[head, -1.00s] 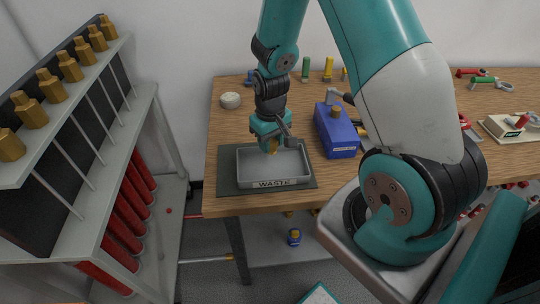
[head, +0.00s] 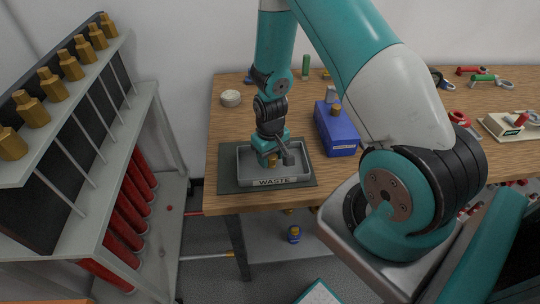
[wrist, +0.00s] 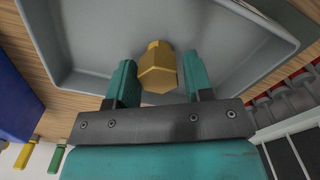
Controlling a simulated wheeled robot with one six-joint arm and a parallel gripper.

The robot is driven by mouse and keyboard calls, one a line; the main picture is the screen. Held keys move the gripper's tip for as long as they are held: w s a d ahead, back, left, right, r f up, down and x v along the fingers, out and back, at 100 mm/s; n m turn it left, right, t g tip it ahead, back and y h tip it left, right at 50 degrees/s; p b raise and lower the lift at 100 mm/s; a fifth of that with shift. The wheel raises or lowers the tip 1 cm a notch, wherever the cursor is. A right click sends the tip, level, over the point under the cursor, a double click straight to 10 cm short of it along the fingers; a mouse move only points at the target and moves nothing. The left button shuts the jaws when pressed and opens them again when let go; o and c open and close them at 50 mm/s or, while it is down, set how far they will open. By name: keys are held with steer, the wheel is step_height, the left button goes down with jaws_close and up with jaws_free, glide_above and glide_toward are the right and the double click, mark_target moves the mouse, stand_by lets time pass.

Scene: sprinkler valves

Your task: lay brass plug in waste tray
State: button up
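The brass plug (wrist: 158,70) is a gold hexagonal piece with a narrower end. The grey waste tray (head: 297,178), labelled WASTE, is on a dark mat on the bench. In the head view my gripper (head: 275,156) is low inside the tray, toward its middle, with the plug (head: 272,161) partly hidden beside the fingers. The tray floor shows behind the plug in the wrist view. Whether the plug touches the floor is unclear.
A blue box (head: 337,132) with a brass piece on top stands right of the tray. A white round object (head: 230,98) lies behind it. A rack with several brass plugs (head: 54,84) stands at the left. The tray's raised walls surround my gripper.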

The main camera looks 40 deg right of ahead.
steer(key=shift+o, duration=0.6)
steer(key=shift+r, duration=0.1)
steer(key=shift+r, duration=0.2)
step_height(320, 180, up, 12)
steer(key=b, duration=0.2)
steer(key=s+a+r+n+y, duration=0.2)
steer(key=s+a+r+n, duration=0.25)
steer(key=a+r, duration=0.75)
steer(key=s+a+r+n+y, duration=0.2)
steer(key=s+a+r, duration=0.3)
steer(key=s+a, duration=0.4)
steer(key=s+n, duration=0.1)
steer(key=s, duration=0.3)
steer(key=shift+r, duration=0.3)
steer(key=shift+w, duration=0.1)
